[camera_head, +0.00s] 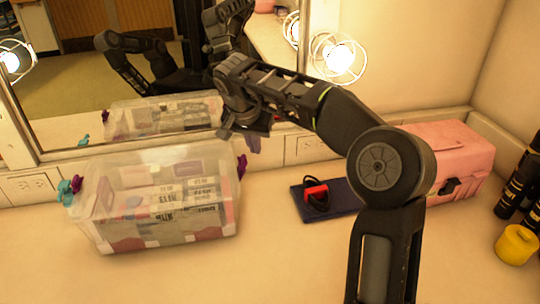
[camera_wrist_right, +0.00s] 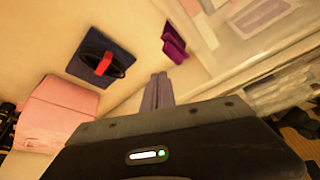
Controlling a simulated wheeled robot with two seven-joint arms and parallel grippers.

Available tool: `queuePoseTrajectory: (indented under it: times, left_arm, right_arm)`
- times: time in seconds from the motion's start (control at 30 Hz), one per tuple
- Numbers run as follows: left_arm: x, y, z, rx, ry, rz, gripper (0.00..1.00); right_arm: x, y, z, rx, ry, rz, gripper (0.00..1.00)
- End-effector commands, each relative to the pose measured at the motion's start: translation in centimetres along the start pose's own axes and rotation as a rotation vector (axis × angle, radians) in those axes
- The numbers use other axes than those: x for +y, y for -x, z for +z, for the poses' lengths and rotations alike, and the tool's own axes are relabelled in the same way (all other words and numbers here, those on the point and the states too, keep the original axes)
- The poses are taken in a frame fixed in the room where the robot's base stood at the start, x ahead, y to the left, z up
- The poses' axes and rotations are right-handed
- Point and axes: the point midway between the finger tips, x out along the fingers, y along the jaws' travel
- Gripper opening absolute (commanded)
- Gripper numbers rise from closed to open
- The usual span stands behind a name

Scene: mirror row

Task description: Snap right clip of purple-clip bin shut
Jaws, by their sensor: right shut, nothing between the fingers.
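The clear lidded bin (camera_head: 165,200) stands on the counter at the left, with papers or boxes showing through its walls. Its right purple clip (camera_head: 242,166) is on the right end and also shows in the right wrist view (camera_wrist_right: 175,44); I cannot tell for certain whether it is latched. The left end has a purple clip (camera_head: 77,183) with a teal piece (camera_head: 66,191) beside it. My right gripper (camera_head: 253,146) is above and just right of the right clip, fingers pointing down. Its fingers (camera_wrist_right: 158,88) are shut, empty and apart from the clip. My left gripper is out of view.
A dark blue book or pad (camera_head: 335,202) with a red-and-black item (camera_head: 316,194) lies right of the bin. A mirror (camera_head: 70,60) rises behind. The front counter is clear.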

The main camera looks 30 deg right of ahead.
Motion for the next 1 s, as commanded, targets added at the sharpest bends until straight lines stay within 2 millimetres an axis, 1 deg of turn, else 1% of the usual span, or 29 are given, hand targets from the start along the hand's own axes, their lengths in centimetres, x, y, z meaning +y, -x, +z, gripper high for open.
queuePoseTrajectory:
  times: [0.03,0.1,0.27,1.0]
  left_arm:
    - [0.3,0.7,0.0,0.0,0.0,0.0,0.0]
    - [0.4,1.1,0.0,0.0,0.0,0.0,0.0]
    - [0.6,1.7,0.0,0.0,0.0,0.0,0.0]
    - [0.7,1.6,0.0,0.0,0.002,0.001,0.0]
  right_arm:
    - [0.1,0.8,-0.4,0.0,-0.001,0.0,0.0]
    - [0.1,1.3,-0.6,0.001,-0.001,-0.001,0.0]
    - [0.3,2.0,-1.1,0.001,-0.001,0.0,0.0]
    - [0.4,2.0,-1.1,0.001,-0.001,0.0,0.0]
